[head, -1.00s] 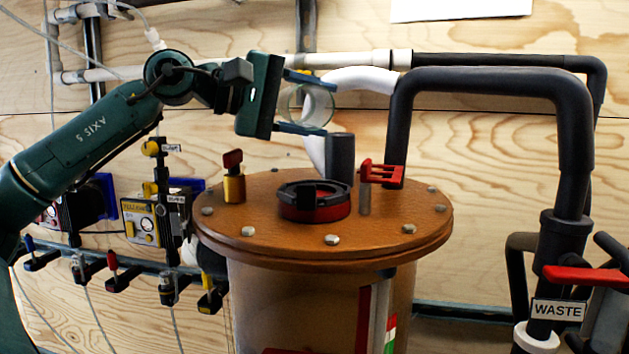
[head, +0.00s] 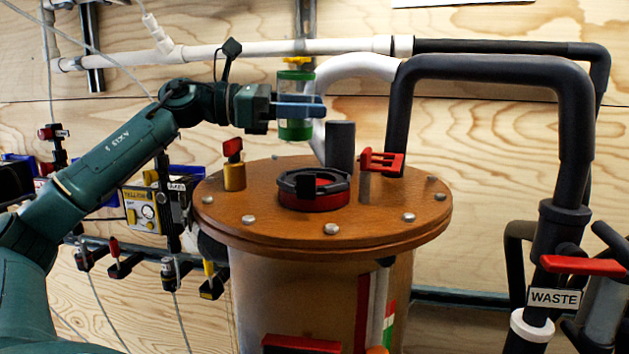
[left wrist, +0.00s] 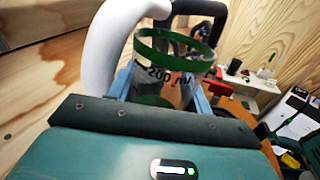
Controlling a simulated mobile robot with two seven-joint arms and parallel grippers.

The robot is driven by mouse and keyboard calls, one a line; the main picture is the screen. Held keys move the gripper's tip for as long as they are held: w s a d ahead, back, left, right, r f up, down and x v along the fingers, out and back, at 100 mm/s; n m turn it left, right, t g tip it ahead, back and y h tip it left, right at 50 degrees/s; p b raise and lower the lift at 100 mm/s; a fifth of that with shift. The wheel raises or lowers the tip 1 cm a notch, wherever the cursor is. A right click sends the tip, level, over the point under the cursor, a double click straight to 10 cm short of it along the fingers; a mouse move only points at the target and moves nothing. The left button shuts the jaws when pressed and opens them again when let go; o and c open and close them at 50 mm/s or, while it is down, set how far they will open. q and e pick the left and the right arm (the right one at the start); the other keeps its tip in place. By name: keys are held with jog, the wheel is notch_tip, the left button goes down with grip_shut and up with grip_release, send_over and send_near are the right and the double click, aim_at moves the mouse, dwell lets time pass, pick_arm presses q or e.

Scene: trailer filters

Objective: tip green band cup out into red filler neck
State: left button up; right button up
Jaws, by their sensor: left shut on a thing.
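The green band cup (head: 296,102) is a clear cup with a green band around its rim and green at its bottom. It stands about upright in the air above the brown lid, above and slightly left of the red filler neck. My left gripper (head: 299,109) is shut around its side. In the left wrist view the cup (left wrist: 176,50) shows its open mouth and a "200 ml" mark, between the blue fingers. I cannot tell whether it holds anything. The red filler neck (head: 316,203), with a dark collar, sits on the lid. My right gripper is not in view.
The round brown lid (head: 245,222) carries bolts, a yellow fitting with a red handle (head: 233,165), a grey upright stub (head: 340,146) and a red clamp (head: 381,161). A large dark pipe (head: 490,74) arches at the right. A white hose (head: 357,68) runs behind the cup.

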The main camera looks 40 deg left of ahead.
aim_at(303, 73)
pick_arm(q)
jog(key=shift+w+a+f+n, duration=0.15)
jog(key=shift+a+n, duration=0.15)
jog(key=shift+n, duration=0.4)
jog(key=shift+a, duration=0.1)
jog(key=shift+n, duration=0.3)
notch_tip(303, 73, up, 5)
jog(key=p, duration=0.5)
